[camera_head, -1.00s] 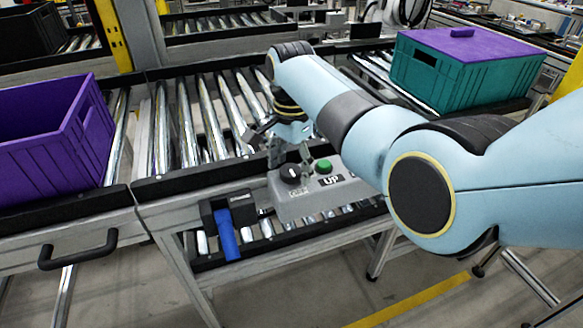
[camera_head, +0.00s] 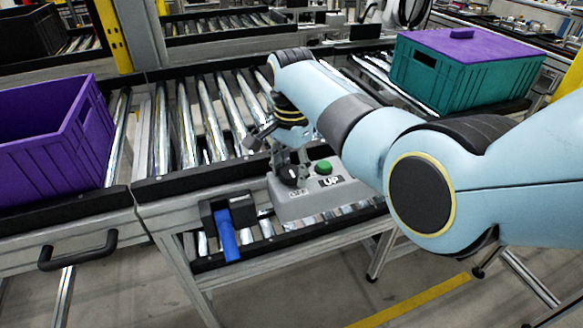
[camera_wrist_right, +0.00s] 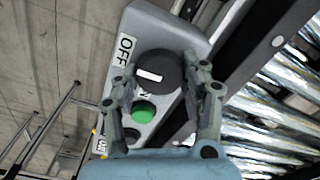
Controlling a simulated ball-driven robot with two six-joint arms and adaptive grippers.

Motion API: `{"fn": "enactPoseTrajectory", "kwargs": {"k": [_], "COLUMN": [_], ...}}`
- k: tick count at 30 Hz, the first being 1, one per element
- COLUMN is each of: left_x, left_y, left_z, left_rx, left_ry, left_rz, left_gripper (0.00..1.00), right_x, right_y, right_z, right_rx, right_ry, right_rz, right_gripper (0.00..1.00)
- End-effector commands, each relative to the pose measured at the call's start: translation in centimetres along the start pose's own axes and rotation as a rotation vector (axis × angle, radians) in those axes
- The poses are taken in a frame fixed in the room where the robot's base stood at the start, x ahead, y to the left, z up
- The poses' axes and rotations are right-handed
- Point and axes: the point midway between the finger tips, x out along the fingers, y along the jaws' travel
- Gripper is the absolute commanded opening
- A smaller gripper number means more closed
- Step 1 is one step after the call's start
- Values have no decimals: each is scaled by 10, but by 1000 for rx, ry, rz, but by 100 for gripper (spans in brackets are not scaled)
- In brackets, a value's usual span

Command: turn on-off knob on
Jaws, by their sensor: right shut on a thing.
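The black on-off knob (camera_head: 290,176) sits at the left end of a grey control box (camera_head: 310,205). In the right wrist view the knob (camera_wrist_right: 158,72) shows as a round black disc with a white mark, beside an "OFF" label (camera_wrist_right: 125,50). My right gripper (camera_head: 290,168) comes down onto the knob from above. In the right wrist view its two fingers (camera_wrist_right: 160,88) stand on either side of the knob and are shut on it. My left gripper is not in view.
A green button (camera_head: 323,167) and an "UP" label are right of the knob. A purple crate (camera_head: 50,150) stands at left, a teal crate with purple lid (camera_head: 465,70) at back right. Conveyor rollers lie behind the box. A blue handle (camera_head: 227,235) hangs left of it.

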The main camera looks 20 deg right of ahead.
Motion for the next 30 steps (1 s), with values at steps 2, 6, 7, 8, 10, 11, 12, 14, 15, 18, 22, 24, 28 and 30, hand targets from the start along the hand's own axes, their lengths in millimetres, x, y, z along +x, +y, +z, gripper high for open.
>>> {"fn": "enactPoseTrajectory", "kwargs": {"k": [2, 6, 7, 8, 10, 11, 12, 14, 15, 18, 22, 24, 28, 30], "left_x": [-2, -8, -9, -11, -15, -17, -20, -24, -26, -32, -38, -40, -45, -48], "left_y": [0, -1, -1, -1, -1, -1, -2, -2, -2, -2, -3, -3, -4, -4], "left_z": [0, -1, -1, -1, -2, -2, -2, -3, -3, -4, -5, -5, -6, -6], "left_rx": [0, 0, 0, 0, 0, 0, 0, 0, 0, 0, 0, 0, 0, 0], "left_ry": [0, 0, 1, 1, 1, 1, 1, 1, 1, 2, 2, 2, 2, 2], "left_rz": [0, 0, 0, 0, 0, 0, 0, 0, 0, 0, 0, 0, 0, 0], "left_gripper": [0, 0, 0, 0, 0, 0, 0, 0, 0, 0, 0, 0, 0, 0], "right_x": [-1, -2, -2, -2, -2, -2, -2, -3, -3, -3, -2, -2, -2, -2], "right_y": [0, 0, 0, 0, 0, 0, 0, 0, -1, -1, -2, -2, -2, -3], "right_z": [0, 0, 0, 0, 0, 0, 0, 0, 0, 0, 0, 0, 0, 0], "right_rx": [-17, -72, -90, -108, -158, -182, -216, -268, -306, -401, -525, -592, -715, -781], "right_ry": [0, -1, -1, -1, -1, -1, -1, -1, -1, -1, 0, -1, -1, 0], "right_rz": [1, 2, 2, 2, 3, 3, 3, 3, 3, 2, 2, 2, 2, 1], "right_gripper": [12, 12, 12, 12, 12, 12, 12, 12, 12, 12, 12, 12, 12, 12]}}
